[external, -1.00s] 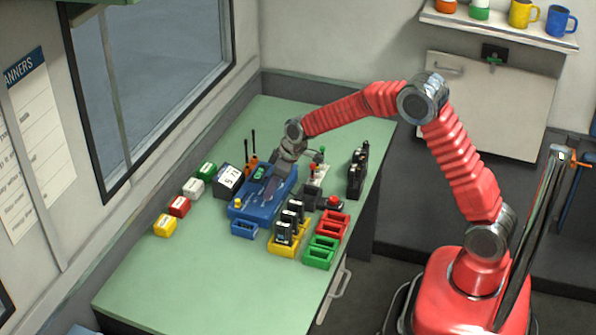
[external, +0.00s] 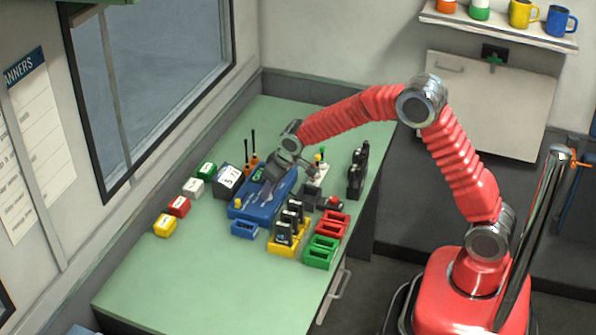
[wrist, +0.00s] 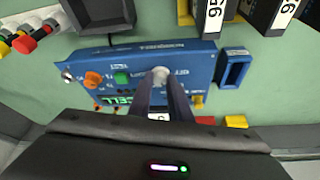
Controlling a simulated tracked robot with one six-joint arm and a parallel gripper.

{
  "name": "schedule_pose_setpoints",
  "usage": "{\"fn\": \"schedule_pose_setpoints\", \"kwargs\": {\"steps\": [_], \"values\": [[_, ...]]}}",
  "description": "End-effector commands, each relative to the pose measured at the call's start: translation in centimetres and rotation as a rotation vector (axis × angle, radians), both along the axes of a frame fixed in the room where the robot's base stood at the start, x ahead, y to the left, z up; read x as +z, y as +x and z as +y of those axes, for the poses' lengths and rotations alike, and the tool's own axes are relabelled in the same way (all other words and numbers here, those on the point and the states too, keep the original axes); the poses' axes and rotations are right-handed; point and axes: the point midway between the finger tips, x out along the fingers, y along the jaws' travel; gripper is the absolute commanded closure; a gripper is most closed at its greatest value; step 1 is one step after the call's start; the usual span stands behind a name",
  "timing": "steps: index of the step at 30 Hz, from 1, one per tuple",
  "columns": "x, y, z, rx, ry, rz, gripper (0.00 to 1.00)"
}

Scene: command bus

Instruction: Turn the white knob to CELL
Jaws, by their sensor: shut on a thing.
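The blue radio console (external: 262,208) lies on the green desk, and it fills the middle of the wrist view (wrist: 205,62). The white knob (wrist: 161,73) stands on its face, between the tips of my gripper (wrist: 163,84). My gripper is shut on the knob, with one finger on each side. In the external view my gripper (external: 272,184) points down onto the console, and the knob is hidden there. The labels around the knob are too small to read, and I cannot tell which one it points to.
An orange knob (wrist: 93,79) and a green button (wrist: 121,77) sit beside the white knob. Black handheld radios stand in a yellow holder (external: 285,249) in front. Red (external: 333,225) and green (external: 320,252) trays lie to the right. The desk's front left is clear.

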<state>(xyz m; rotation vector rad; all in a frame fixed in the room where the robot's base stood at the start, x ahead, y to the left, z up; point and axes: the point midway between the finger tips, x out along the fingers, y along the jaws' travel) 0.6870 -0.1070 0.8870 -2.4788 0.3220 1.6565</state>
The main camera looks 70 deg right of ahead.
Motion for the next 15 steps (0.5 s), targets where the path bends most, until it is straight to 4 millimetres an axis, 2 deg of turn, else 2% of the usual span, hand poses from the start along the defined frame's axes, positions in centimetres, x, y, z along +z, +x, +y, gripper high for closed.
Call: {"fn": "schedule_pose_setpoints", "kwargs": {"steps": [11, 12, 15], "values": [[0.07, 0.05, 0.03, -0.004, 0.0, -0.001, 1.0], [0.07, 0.05, 0.03, -0.004, 0.0, -0.001, 0.82], [0.05, 0.04, 0.02, -0.004, 0.0, -0.001, 0.75]]}}
